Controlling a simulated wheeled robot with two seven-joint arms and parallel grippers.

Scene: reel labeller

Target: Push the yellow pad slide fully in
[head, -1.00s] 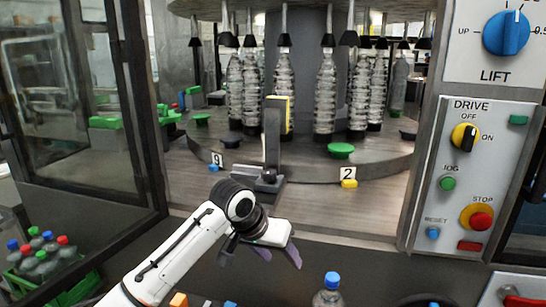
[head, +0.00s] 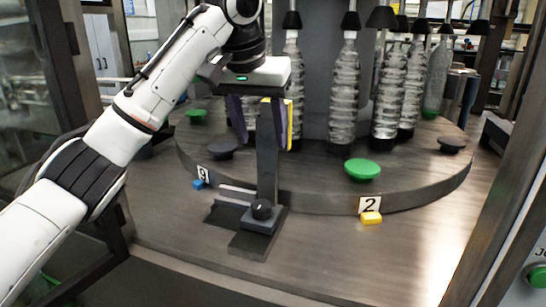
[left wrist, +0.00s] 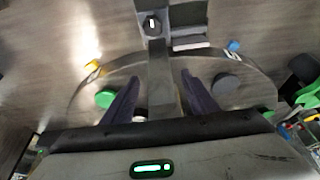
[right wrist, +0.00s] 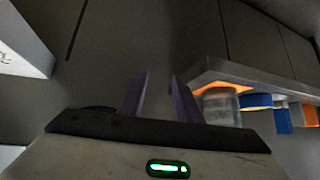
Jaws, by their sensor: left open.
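The yellow pad (head: 290,124) is on the upper part of a dark upright post (head: 267,170), on the side facing the bottles. The post rises from a low slide base (head: 258,222) with a black knob (head: 262,208), on the deck before the round table. My left gripper (head: 258,122) is open and points down, its dark fingers on either side of the post top. In the left wrist view the post (left wrist: 161,75) runs between the open fingers (left wrist: 160,78); the pad is hidden there. Contact cannot be told. My right gripper (right wrist: 160,78) is open and empty.
The round table (head: 320,195) carries clear bottles (head: 344,95) under black heads, close behind the pad. A green disc (head: 362,169) and a yellow block (head: 371,218) by sign 2 are to the right. A shelf (right wrist: 255,82) is near my right gripper.

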